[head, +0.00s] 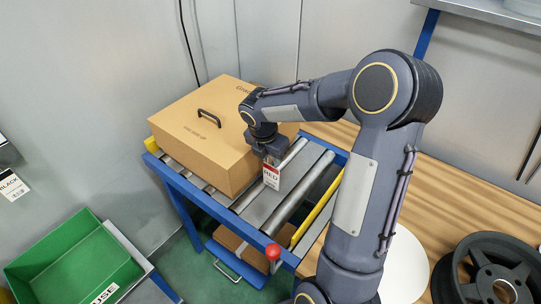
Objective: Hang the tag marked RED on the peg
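The tag marked RED (271,176) is a small white card with a red band and hangs below my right gripper (269,155). The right gripper is shut on the tag's upper end and holds it above the roller conveyor, just right of the cardboard box. The fingertips are small and dark, so the exact grip is hard to see. I cannot make out a peg for certain. A tag marked BLACK (13,187) shows at the far left edge. My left gripper is not in view.
A cardboard box (205,160) with a black handle sits on the blue-framed roller conveyor (262,217). A red-knobbed post (273,252) stands at its near end. A green bin (70,258) is at lower left. A wooden table (470,205) with a black wheel (490,275) is at right.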

